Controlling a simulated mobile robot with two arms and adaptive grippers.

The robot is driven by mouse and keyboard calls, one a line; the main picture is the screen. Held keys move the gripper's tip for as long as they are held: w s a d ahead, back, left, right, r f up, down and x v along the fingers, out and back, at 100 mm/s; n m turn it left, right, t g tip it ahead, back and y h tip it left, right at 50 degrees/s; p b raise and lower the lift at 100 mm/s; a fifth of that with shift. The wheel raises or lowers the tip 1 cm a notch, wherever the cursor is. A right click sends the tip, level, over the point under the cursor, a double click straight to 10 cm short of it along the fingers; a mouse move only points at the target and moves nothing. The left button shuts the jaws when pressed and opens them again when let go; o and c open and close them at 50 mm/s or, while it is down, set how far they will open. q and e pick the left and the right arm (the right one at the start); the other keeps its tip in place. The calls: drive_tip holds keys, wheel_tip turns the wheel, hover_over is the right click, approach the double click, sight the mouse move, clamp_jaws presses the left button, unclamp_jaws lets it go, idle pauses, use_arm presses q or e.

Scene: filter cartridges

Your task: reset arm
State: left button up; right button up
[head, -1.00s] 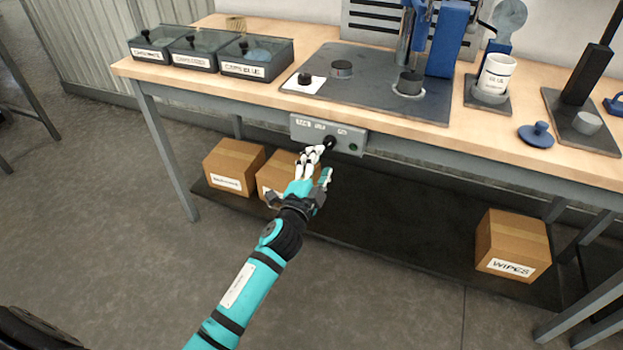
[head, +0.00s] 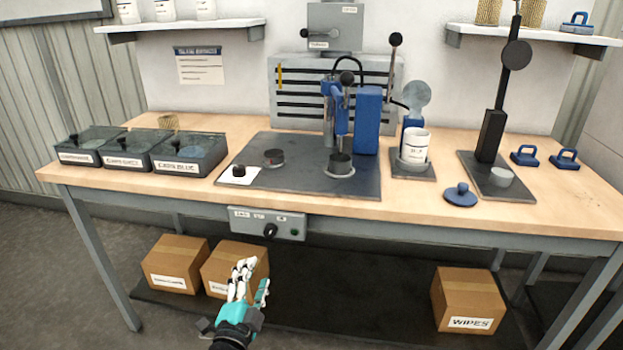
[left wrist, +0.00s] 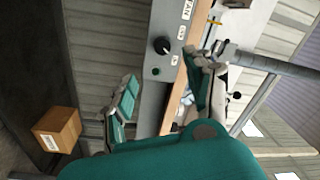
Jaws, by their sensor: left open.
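My left gripper (head: 249,284) is open and empty in the lower middle of the head view. It is below and in front of the grey control box (head: 267,223) under the bench's front edge, and apart from it. The box has a black knob (head: 270,231) and a green button (head: 295,233). In the left wrist view the open fingers (left wrist: 160,95) show with teal pads, and the black knob (left wrist: 162,45) and green button (left wrist: 155,71) lie beyond them. My right gripper is not in view.
The wooden bench (head: 420,209) carries a dark plate (head: 310,184) with a blue press (head: 367,122), a white canister (head: 414,146) and lidded bins (head: 189,154). Cardboard boxes (head: 175,262) stand on the low shelf behind my gripper; a WIPES box (head: 468,299) is at right.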

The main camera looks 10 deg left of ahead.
use_arm(q)
drive_tip(key=s+a+f+n+g, duration=0.1)
drive_tip(key=s+f+n+g, duration=0.4)
drive_tip(key=f, duration=0.6)
drive_tip(key=s+f+g+y, duration=0.1)
drive_tip(key=s+f+g, duration=0.1)
drive_tip(key=s+f, duration=0.65)
drive_tip(key=s+a+f+n+g, duration=0.1)
drive_tip(key=s+f+n+g, duration=0.25)
drive_tip(key=f, duration=0.85)
drive_tip(key=s+d+f+n+g+h, duration=0.1)
drive_tip(key=s+f+g, duration=0.25)
drive_tip(key=s, duration=0.45)
drive_tip(key=s+f+n+g, duration=0.1)
drive_tip(key=s+f+g, duration=0.2)
drive_tip(key=s+f, duration=0.35)
drive_tip(key=s+a+r+p, duration=0.1)
drive_tip(key=s+a+p, duration=0.1)
drive_tip(key=s+p, duration=1.4)
drive_tip(key=shift+s+a+r+g, duration=0.3)
drive_tip(key=shift+s+a+r, duration=0.05)
drive_tip(key=shift+s, duration=0.1)
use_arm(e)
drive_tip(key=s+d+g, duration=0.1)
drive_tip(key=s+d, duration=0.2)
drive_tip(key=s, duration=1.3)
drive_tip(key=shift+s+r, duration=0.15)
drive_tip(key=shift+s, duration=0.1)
